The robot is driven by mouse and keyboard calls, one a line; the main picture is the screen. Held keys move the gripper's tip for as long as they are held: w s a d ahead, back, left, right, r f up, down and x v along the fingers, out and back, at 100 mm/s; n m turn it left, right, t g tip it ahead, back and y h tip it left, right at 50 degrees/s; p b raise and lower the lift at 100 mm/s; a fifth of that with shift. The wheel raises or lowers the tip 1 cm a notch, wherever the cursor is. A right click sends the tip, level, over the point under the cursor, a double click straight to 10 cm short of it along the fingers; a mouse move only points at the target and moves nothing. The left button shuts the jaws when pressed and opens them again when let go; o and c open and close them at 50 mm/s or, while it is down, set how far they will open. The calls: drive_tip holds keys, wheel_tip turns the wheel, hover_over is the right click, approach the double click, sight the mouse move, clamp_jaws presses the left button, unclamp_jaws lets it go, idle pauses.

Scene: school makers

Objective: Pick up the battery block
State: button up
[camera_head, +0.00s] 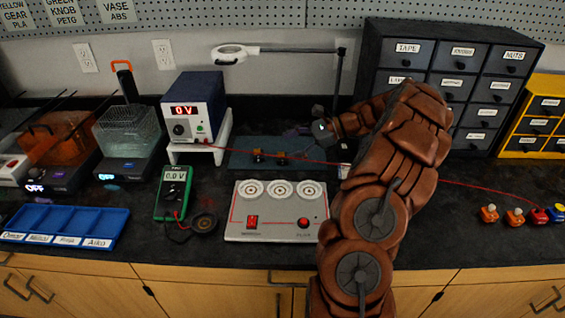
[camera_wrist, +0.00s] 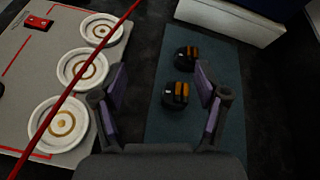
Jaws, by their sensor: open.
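Two small dark blocks with orange, cell-like tops rest on a teal mat (camera_head: 240,161). In the wrist view they are a nearer block (camera_wrist: 177,95) and a farther block (camera_wrist: 186,53); in the head view they are a left block (camera_head: 258,155) and a right block (camera_head: 281,158). They look like battery blocks, but I cannot tell which one is meant. My gripper (camera_wrist: 162,78) is open and empty above the mat. The nearer block shows between its spread fingers, closer to the right one. In the head view my gripper (camera_head: 320,129) is small and partly hidden.
A grey panel (camera_head: 240,226) with several white round sockets lies in front of the mat. A red cable (camera_wrist: 72,88) crosses over it. A power supply (camera_head: 195,105) on a white stand is left of the mat. A drawer cabinet (camera_head: 440,55) stands behind right.

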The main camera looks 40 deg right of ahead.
drive_tip(key=m+t, duration=0.2)
approach(289, 163)
drive_tip(key=shift+h, duration=0.3)
drive_tip(key=w+a+r, duration=0.1)
drive_tip(key=r, duration=0.1)
drive_tip(key=w+a+r, duration=0.1)
drive_tip(key=a+r, duration=0.1)
drive_tip(key=shift+w, duration=0.2)
drive_tip(key=shift+w+f, duration=0.1)
drive_tip(key=shift+f, duration=0.05)
drive_tip(key=shift+x, duration=1.1)
drive_tip(key=w+a+f, duration=0.2)
drive_tip(key=f, duration=0.1)
drive_tip(key=shift+w+a, duration=0.15)
drive_tip(key=shift+w, duration=0.1)
drive_tip(key=shift+w+a+f+p, duration=0.2)
drive_tip(key=shift+w+a+p, duration=0.1)
drive_tip(key=shift+a, duration=0.05)
drive_tip(key=c, duration=1.3)
drive_tip(key=shift+o, duration=0.2)
drive_tip(key=shift+r, duration=0.1)
